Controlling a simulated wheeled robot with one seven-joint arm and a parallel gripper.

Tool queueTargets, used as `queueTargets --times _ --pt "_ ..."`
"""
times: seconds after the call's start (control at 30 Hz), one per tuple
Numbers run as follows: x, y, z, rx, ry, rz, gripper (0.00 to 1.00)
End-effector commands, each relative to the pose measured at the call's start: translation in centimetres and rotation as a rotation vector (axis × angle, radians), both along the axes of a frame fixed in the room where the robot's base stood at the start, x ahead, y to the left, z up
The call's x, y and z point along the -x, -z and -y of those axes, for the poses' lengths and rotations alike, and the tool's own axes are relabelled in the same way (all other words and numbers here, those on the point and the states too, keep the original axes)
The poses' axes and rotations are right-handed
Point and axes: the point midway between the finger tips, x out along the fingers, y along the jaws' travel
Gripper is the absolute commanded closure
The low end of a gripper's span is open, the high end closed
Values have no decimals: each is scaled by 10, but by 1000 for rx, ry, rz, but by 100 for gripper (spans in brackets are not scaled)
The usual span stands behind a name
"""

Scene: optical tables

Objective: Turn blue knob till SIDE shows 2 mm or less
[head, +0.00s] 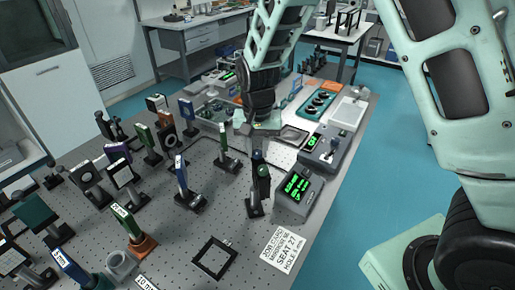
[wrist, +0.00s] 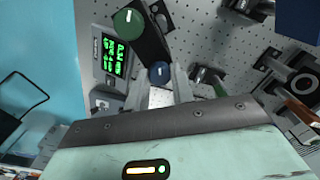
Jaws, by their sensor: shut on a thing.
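The blue knob (wrist: 159,72) has a white line mark and sits between my gripper's fingertips (wrist: 160,76) in the wrist view. My gripper is closed on it. In the head view the blue knob (head: 257,156) shows just under my gripper (head: 260,140), at the top of a dark post mount. A larger green knob (wrist: 127,24) with a white mark is on the same mount; it also shows in the head view (head: 263,171). The readout box (head: 297,187) beside the mount has lit green text, also in the wrist view (wrist: 115,58). I cannot read its SIDE value.
Posts with optics crowd the table's left, including a blue-topped post (head: 181,175) near the mount. A white printed card (head: 285,248) and a black square frame (head: 213,257) lie in front. A grey control box (head: 325,150) stands behind the readout.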

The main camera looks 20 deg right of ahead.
Motion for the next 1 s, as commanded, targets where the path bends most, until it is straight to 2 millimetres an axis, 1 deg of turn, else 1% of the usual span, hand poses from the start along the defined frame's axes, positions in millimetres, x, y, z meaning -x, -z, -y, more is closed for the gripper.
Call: queueTargets --times 0.6,0.8,1.0 --pt "-1 -1 0 -1 -581 3 99" --pt "-1 -1 1 -1 -735 3 99" --pt "-1 -1 0 0 -849 4 99"
